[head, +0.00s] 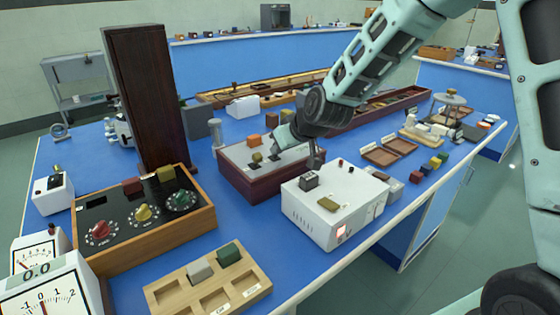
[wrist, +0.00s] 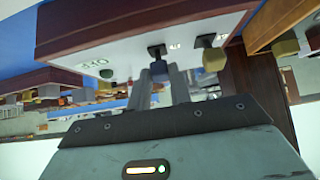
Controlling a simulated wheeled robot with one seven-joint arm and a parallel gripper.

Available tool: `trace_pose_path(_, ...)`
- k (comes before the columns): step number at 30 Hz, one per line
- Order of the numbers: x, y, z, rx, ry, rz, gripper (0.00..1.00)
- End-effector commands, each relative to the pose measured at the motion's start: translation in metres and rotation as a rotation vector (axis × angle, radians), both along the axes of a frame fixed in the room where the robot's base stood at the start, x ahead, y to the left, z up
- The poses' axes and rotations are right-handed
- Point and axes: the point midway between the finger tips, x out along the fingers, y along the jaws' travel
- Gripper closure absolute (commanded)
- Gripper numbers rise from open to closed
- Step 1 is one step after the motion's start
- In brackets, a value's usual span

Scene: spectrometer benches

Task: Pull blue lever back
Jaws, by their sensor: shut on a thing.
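The lever box (head: 262,186) is dark red with a pale top and stands mid-bench. In the head view my gripper (head: 277,152) is low over the box top, beside the yellow-knobbed lever (head: 257,157). The blue knob is mostly hidden there, and the green one cannot be made out.
A white instrument box (head: 330,210) stands close in front of the lever box. A wooden dial panel (head: 145,225) and a tall dark cabinet (head: 145,100) stand to the left. A wooden tray (head: 205,290) lies in front. Blue bench top (head: 265,255) is bare between tray and white box.

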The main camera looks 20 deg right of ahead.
Motion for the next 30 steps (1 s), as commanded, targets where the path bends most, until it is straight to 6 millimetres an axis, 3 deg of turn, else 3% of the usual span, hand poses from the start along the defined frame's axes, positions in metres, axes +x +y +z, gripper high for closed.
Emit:
trace_pose_path(1,-0.0008,-0.0017,-0.0066,0.005,-0.016,-0.003,1.0)
trace_pose_path(25,-0.0047,-0.0015,-0.0032,0.025,-0.072,0.0,1.0)
trace_pose_path(26,-0.0047,-0.0015,-0.0032,0.025,-0.072,0.0,0.72)
trace_pose_path(27,-0.0047,-0.0015,-0.0031,0.025,-0.072,0.0,0.61)
trace_pose_path(30,-0.0045,-0.0015,-0.0031,0.024,-0.072,-0.001,0.58)
